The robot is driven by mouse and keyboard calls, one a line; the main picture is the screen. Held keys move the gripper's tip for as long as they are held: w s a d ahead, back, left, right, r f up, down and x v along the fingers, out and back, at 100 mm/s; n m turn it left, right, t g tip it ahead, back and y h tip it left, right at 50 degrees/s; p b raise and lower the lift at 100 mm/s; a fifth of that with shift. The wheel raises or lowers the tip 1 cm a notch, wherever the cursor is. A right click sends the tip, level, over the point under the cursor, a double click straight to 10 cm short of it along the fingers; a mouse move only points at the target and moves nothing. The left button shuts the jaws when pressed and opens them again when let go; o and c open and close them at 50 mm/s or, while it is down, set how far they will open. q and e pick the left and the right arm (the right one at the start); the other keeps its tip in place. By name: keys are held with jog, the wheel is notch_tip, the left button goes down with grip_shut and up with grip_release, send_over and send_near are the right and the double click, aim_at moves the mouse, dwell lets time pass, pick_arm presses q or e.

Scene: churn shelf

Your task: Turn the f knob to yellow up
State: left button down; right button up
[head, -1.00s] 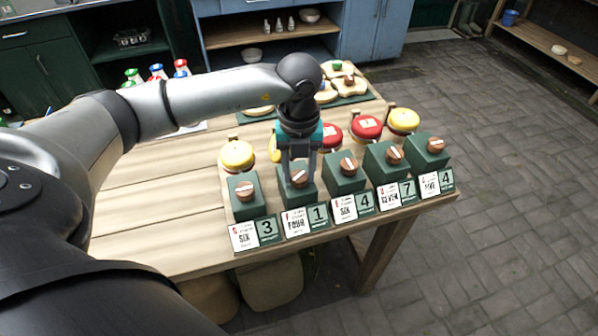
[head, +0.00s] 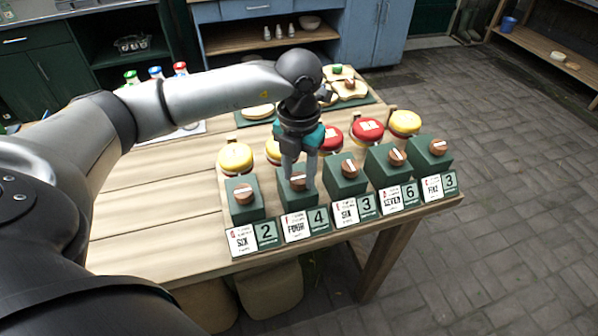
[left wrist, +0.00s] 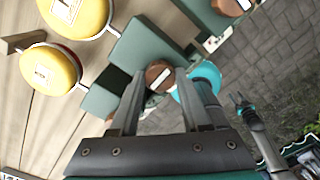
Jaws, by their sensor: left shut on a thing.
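Several green blocks with round brown knobs stand in a row along the table's front edge. My left gripper (head: 299,180) points down at the second block (head: 297,201) from the left and is shut on its knob (left wrist: 159,76). In the left wrist view the gripper (left wrist: 160,88) has a finger on each side of this knob, and a white bar shows on its top. The card (head: 299,227) before this block seems to read FOUR, with a 4 beside it. A dark arm end (left wrist: 242,108), perhaps my right gripper, shows small at the right there.
Other knobs flank the held one, at left (head: 242,195) and right (head: 348,171). Yellow pots (head: 236,158) and red pots (head: 367,130) stand just behind the blocks. Bottles (head: 155,73) and a green board (head: 257,116) are farther back. The table's left part is clear.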

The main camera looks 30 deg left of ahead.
aim_at(299, 178)
dwell(0.3)
pick_arm(q)
jog(key=shift+c, duration=1.8)
grip_release()
jog(key=shift+r, duration=0.1)
notch_tip(299, 178, up, 15)
jog(key=p, duration=0.1)
